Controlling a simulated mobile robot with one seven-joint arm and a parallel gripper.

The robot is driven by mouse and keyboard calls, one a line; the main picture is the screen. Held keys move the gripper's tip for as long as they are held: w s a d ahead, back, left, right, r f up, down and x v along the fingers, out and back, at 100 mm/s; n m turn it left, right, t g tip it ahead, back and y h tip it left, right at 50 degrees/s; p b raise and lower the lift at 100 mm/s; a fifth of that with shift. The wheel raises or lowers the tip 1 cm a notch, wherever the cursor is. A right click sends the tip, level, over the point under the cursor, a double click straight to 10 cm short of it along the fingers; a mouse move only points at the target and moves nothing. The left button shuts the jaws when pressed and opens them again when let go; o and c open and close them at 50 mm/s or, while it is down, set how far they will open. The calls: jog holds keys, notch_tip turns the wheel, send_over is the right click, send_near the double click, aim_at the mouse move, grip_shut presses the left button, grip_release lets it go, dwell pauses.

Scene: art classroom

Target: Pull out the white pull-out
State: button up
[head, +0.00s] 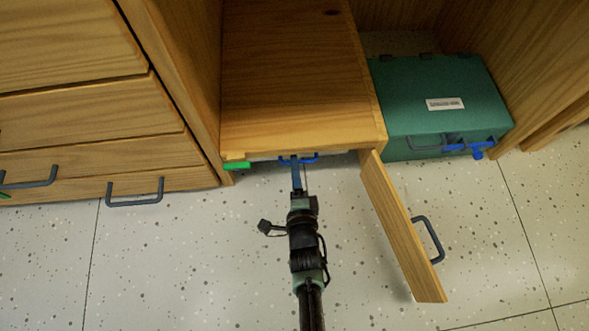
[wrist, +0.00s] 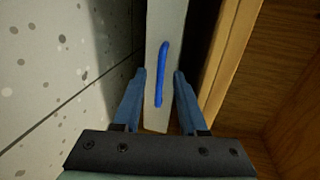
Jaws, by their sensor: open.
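The white pull-out (wrist: 176,30) shows in the wrist view as a pale narrow front with a blue bar handle (wrist: 161,75). In the head view only a thin pale strip and part of the blue handle (head: 312,158) show under the front edge of the low wooden cabinet (head: 290,80). My gripper (wrist: 159,77) is open, with one blue finger on each side of the handle. I cannot tell whether either finger touches it. My gripper also shows at the cabinet front in the head view (head: 296,160).
A wooden door (head: 400,230) with a grey handle stands open to the right of my arm. A green case (head: 430,85) sits beside the cabinet. Wooden drawers (head: 70,120) are at the left. The speckled floor (head: 190,280) is clear around my arm.

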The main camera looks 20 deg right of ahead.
jog(key=shift+w+d+f, duration=0.1)
jog(key=shift+w+d, duration=0.1)
jog(key=shift+w, duration=0.35)
grip_shut()
dwell(1.1)
